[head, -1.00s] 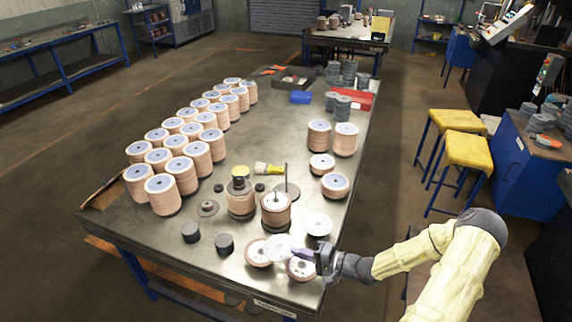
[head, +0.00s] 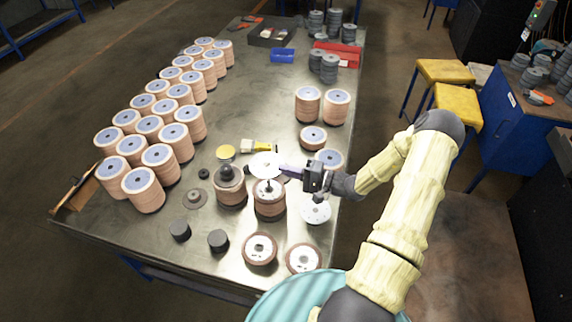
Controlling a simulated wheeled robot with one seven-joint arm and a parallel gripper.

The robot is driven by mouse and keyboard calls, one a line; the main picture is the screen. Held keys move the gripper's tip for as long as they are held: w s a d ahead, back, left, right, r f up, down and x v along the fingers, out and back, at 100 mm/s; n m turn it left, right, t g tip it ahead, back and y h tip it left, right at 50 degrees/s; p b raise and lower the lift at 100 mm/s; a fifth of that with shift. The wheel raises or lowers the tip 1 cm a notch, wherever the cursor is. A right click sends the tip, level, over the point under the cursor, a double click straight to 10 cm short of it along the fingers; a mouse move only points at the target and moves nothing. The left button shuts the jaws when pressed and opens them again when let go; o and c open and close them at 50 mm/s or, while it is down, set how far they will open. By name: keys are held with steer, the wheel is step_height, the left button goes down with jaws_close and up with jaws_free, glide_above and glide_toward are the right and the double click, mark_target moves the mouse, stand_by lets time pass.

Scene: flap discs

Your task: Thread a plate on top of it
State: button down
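My gripper (head: 290,172) is shut on the right edge of a thin white plate (head: 262,163) and holds it level over a stack of brown discs (head: 269,206). The stack stands near the middle of the table, with a light top and a thin upright rod at its centre. A gap shows between the plate and the stack's top. Another disc stack (head: 231,192), with a dark weight on top, stands just to the left.
A white plate (head: 316,212) lies to the right, below my wrist. Two low disc stacks (head: 260,248) (head: 304,258) stand at the front edge. Rows of tall stacks (head: 145,190) fill the left side. Two black cylinders (head: 218,240) (head: 179,230) stand front left. The table's middle back is clear.

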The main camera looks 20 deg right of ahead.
steer(key=shift+s, duration=0.1)
steer(key=shift+s, duration=0.1)
steer(key=shift+f+b, duration=1.7)
steer(key=shift+f, duration=1.05)
steer(key=shift+d, duration=0.1)
steer(key=shift+f+b, duration=1.6)
steer(key=shift+b, duration=0.05)
